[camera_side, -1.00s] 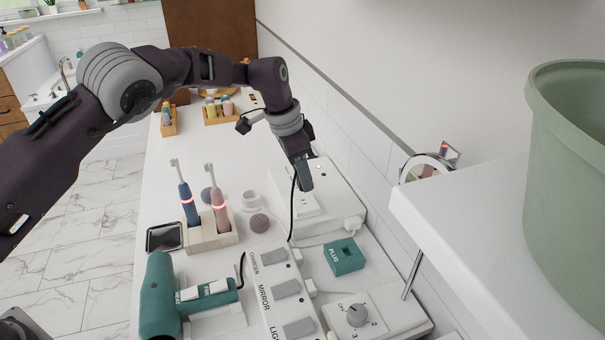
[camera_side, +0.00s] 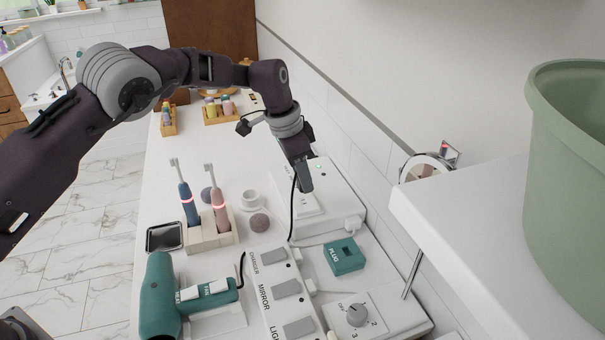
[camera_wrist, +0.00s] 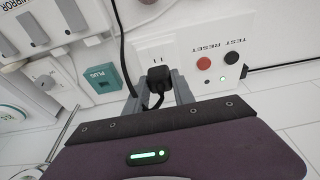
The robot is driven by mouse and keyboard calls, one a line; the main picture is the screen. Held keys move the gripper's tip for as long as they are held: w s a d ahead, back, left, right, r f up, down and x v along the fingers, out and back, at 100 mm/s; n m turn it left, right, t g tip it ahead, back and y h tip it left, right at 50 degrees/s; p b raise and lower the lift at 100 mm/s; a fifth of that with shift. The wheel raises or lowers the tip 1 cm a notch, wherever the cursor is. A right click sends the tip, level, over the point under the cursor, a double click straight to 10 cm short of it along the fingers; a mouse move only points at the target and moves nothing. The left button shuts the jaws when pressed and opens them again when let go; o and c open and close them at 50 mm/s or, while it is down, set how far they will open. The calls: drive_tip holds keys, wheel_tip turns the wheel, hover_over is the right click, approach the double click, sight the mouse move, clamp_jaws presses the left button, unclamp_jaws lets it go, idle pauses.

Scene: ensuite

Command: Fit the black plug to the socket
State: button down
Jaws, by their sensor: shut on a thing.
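My gripper (camera_wrist: 157,90) is shut on the black plug (camera_wrist: 158,76), which sits between the two grey fingers in the wrist view. A black cord hangs from the plug. The white socket plate (camera_wrist: 157,46) is just beyond the plug, and slots show right above the plug's far end. I cannot tell whether the prongs touch the socket. In the side view my gripper (camera_side: 305,186) points down over the white housing with the socket (camera_side: 304,209); the plug is mostly hidden there by the fingers.
Red (camera_wrist: 203,62) and black (camera_wrist: 232,58) buttons sit beside the socket. A teal box marked PLUG (camera_side: 344,256) stands nearby. A switch strip (camera_side: 286,289), toothbrush stand (camera_side: 211,236) and teal dryer (camera_side: 158,296) lie in front. The tiled wall runs close behind.

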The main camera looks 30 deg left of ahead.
drive_tip(key=shift+f, duration=1.85)
drive_tip(key=c, duration=1)
unclamp_jaws()
drive_tip(key=shift+o, duration=0.2)
drive_tip(key=shift+r, duration=0.1)
drive_tip(key=s+a+r+n, duration=0.1)
drive_tip(key=s+a+r, duration=0.2)
drive_tip(key=r, duration=0.5)
drive_tip(key=s+a+r+n, duration=0.15)
drive_tip(key=s+r, duration=0.25)
drive_tip(key=r, duration=0.5)
drive_tip(key=s+a+r+n+t, duration=0.1)
drive_tip(key=s+a+r, duration=0.1)
drive_tip(key=s+r, duration=0.25)
drive_tip(key=s+a+r+n+t, duration=0.1)
drive_tip(key=s+a+r, duration=0.2)
drive_tip(key=s, duration=0.3)
drive_tip(key=s+a+f+n+y, duration=0.1)
drive_tip(key=s+a+f+n, duration=0.1)
drive_tip(key=s, duration=1)
drive_tip(key=s+a+f+n+t+y, duration=0.1)
drive_tip(key=s+a+f+n, duration=0.1)
drive_tip(key=s, duration=0.9)
drive_tip(key=shift+s+a+t, duration=0.3)
drive_tip(key=shift+s+a, duration=0.1)
